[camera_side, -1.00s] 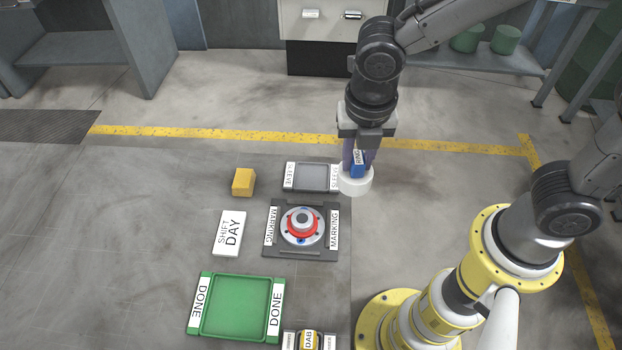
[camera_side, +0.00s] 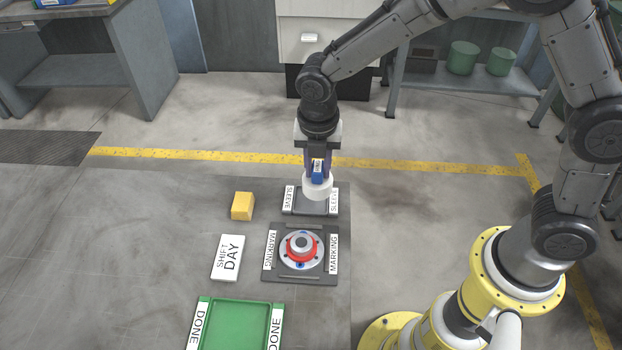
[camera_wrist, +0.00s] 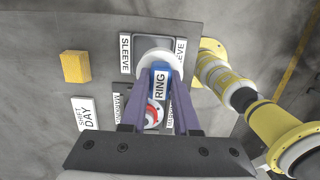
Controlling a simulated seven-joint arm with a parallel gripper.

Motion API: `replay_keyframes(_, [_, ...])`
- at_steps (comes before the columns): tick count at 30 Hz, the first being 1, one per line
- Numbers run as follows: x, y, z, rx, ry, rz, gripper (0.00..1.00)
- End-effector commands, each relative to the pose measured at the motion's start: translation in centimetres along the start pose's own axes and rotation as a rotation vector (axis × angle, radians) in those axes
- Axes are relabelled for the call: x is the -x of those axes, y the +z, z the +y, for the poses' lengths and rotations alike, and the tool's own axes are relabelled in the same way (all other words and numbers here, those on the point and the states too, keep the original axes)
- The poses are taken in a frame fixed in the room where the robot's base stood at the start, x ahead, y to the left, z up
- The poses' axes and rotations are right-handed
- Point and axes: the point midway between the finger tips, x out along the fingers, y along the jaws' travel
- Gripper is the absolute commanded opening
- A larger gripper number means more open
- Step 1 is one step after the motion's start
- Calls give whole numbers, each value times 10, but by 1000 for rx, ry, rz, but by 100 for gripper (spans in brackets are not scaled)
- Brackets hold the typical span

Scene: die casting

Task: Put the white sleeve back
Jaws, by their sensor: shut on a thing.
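My gripper (camera_side: 318,172) is shut on the white sleeve (camera_side: 317,189) by its blue part with a label reading RING. The sleeve is upright over the dark SLEEVE tray (camera_side: 298,207), towards its back edge in the side view. I cannot tell whether it touches the tray. In the wrist view the white sleeve (camera_wrist: 151,57) is beyond my gripper's fingers (camera_wrist: 160,82) and covers part of the SLEEVE tray (camera_wrist: 139,43).
The MARKING fixture (camera_side: 283,275) with a red and grey round part (camera_side: 302,246) is just in front. A yellow block (camera_side: 242,206) and a SHIFT DAY card (camera_side: 228,257) lie to the left. The green DONE tray (camera_side: 236,325) is at the front.

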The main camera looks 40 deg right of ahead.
Motion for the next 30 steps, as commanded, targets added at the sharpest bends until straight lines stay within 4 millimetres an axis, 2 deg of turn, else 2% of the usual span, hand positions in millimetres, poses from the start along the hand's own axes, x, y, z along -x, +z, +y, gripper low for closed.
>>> replay_keyframes(8, [-17, 4, 13, 0, 0, 0, 0])
replay_keyframes(15, [-47, 1, 14, 1, -1, -1, 0])
replay_keyframes(27, [-52, 0, 14, 0, 0, -1, 0])
replay_keyframes(28, [-52, 0, 14, 0, 1, -1, 33])
replay_keyframes(30, [-52, 0, 14, 0, 1, -1, 45])
